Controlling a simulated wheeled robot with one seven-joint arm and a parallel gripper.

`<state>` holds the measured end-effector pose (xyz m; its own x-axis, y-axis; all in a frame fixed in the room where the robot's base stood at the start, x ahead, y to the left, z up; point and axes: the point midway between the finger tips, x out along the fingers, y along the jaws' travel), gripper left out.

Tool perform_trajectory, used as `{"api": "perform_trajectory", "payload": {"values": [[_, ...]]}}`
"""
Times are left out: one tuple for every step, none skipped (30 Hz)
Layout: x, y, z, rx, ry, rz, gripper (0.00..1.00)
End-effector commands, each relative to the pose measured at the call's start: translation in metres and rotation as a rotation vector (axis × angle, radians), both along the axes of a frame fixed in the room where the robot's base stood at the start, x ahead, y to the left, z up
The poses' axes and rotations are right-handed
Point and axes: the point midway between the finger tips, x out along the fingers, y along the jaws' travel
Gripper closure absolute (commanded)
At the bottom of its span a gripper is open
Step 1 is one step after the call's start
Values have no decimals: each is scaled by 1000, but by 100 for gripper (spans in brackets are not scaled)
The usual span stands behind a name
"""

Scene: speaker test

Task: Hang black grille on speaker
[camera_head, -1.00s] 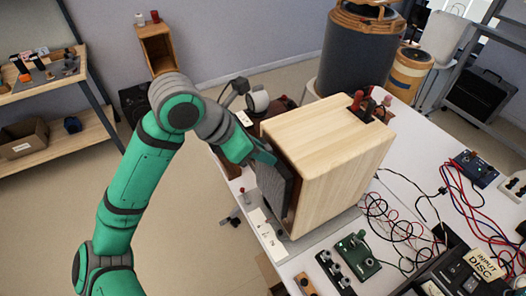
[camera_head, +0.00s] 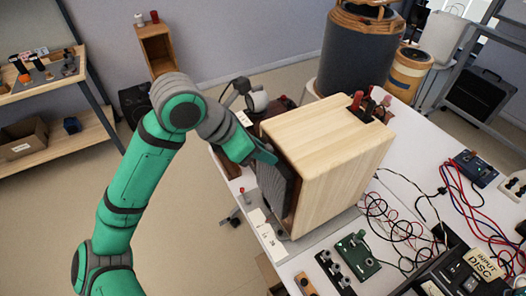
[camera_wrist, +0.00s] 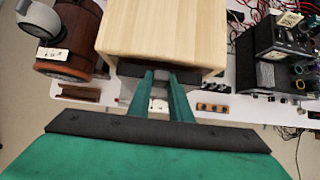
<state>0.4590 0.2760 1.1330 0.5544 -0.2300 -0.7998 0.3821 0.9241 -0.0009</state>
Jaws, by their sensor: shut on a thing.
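The speaker (camera_head: 335,150) is a light wooden box standing on a grey mat on the white table. The black grille (camera_head: 273,188) is a dark flat panel at the speaker's left face, upright and close to it. My gripper (camera_head: 268,157) is shut on the grille's top edge. In the wrist view, my gripper's two green fingers (camera_wrist: 160,82) reach to the grille's dark edge, beside the speaker's wooden top (camera_wrist: 165,30). I cannot tell whether the grille touches the speaker; most of that face is hidden.
Red and black cables (camera_head: 385,215) and a green circuit box (camera_head: 357,254) lie right of the speaker. A large dark drum (camera_head: 357,55) stands behind. A wooden barrel (camera_wrist: 72,40) shows left in the wrist view.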

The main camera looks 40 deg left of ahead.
Motion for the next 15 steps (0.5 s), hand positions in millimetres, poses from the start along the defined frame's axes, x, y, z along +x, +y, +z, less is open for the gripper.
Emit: {"api": "perform_trajectory", "payload": {"values": [[1,0,0,0,0,0,100],[1,0,0,0,0,0,100],[1,0,0,0,0,0,100],[1,-1,0,0,0,0,100],[2,-1,0,0,0,0,100],[2,-1,0,0,0,0,100],[2,-1,0,0,0,0,100],[2,-1,0,0,0,0,100],[3,-1,0,0,0,0,100],[3,-1,0,0,0,0,100],[3,-1,0,0,0,0,100],[3,-1,0,0,0,0,100],[4,-2,0,0,0,0,100],[4,-2,0,0,0,0,100],[4,-2,0,0,0,0,100]]}}
